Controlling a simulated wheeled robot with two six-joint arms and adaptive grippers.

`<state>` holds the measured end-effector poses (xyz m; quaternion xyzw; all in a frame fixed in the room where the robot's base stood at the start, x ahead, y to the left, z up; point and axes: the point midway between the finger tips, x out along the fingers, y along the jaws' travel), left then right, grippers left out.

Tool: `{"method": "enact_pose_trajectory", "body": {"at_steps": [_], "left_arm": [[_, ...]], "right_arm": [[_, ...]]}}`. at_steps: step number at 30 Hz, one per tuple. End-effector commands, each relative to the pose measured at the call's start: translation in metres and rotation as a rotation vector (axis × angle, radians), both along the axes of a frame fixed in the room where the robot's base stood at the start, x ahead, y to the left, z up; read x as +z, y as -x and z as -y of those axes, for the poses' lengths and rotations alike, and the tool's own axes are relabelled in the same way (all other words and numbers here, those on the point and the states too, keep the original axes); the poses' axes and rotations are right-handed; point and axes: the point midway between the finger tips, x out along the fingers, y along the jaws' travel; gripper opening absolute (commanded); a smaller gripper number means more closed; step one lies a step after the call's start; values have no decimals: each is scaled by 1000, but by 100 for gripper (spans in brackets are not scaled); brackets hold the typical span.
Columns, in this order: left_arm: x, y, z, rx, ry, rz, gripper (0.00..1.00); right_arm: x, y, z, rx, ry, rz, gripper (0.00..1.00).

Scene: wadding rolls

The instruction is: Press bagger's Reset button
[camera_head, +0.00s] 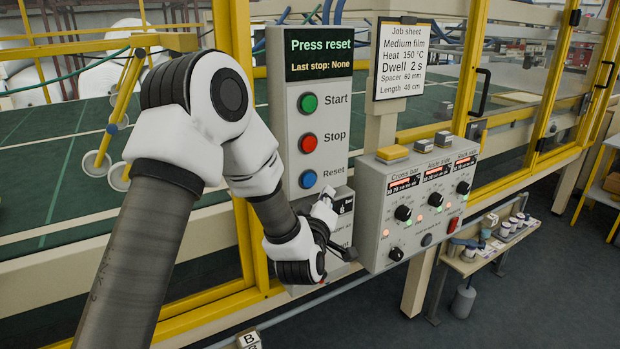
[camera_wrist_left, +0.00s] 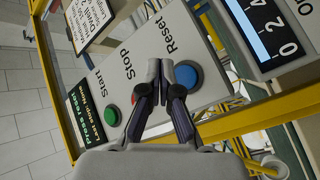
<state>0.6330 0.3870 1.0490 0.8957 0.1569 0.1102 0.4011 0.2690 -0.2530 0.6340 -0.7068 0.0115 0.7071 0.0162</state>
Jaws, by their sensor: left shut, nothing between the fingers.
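The blue Reset button (camera_head: 308,179) is the lowest of three round buttons on the grey bagger panel (camera_head: 336,107). Above it are the red Stop button (camera_head: 309,143) and the green Start button (camera_head: 308,103). My left gripper (camera_head: 326,199) is shut and empty, just below and right of the blue button in the head view. In the left wrist view the shut fingertips (camera_wrist_left: 160,66) lie just left of the blue button (camera_wrist_left: 188,75) and partly hide the red one. I cannot tell whether they touch the panel. My right gripper is not in view.
The panel's screen (camera_head: 320,54) reads "Press reset" and "Last stop: None". A control box (camera_head: 413,242) with knobs and displays stands right of the gripper, with a job sheet (camera_head: 401,62) above it. Yellow frame posts (camera_head: 244,60) stand left of the panel.

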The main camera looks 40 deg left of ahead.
Motion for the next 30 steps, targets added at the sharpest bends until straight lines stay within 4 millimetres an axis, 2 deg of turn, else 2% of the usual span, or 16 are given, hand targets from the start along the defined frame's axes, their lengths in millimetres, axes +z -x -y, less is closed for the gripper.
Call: {"method": "enact_pose_trajectory", "body": {"at_steps": [3,10,30], "left_arm": [[1,-6,-17,4,2,1,0],[0,-14,-35,2,0,-1,0],[-1,-15,-36,1,0,-2,0]], "right_arm": [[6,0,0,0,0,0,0],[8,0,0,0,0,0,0],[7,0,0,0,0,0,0]]}}
